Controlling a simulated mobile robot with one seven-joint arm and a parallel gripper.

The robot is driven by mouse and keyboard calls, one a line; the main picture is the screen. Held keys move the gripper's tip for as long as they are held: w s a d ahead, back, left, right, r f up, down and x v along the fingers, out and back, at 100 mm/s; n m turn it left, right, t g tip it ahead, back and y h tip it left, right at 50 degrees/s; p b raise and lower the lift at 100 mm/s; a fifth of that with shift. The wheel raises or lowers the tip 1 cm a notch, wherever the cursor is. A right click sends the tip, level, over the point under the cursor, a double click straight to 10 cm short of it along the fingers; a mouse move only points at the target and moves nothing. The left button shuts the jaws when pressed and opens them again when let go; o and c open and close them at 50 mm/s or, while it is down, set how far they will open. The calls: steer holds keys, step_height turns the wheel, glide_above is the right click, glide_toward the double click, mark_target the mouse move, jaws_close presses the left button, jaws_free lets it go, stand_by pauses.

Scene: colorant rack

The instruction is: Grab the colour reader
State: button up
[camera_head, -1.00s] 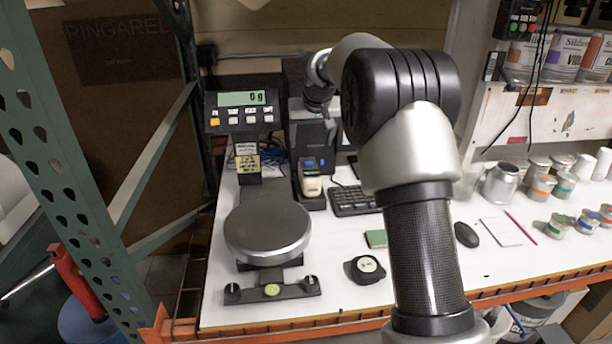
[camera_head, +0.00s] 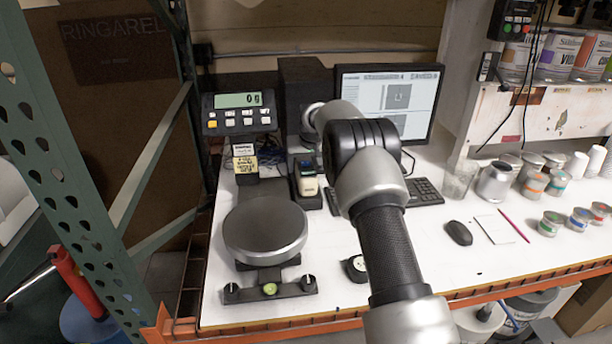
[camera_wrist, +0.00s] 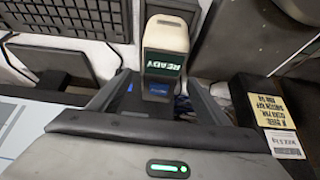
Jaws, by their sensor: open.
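The colour reader (camera_head: 308,185) is a small cream and dark handheld device. It stands in a dark holder at the back of the white bench, right of the scale. In the wrist view the colour reader (camera_wrist: 166,34) shows a cream body and a dark screen reading READY. My gripper (camera_wrist: 158,84) is open, with one dark finger on each side of the reader's line. The reader appears just beyond or between the fingertips; I cannot tell whether they touch it. In the head view my arm hides most of the gripper.
A scale with a round plate (camera_head: 265,229) stands left of the reader, its display (camera_head: 238,100) behind. A monitor (camera_head: 395,92) and keyboard (camera_head: 424,191) are to the right. A mouse (camera_head: 458,233) and several cans lie farther right. A black round tape measure (camera_head: 355,268) sits near the front.

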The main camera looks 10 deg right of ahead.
steer(key=shift+x, duration=1.1)
steer(key=c, duration=1.4)
steer(key=shift+w+r, duration=0.1)
steer(key=shift+r, duration=0.05)
steer(key=shift+c, duration=1.4)
steer(key=shift+r, duration=0.1)
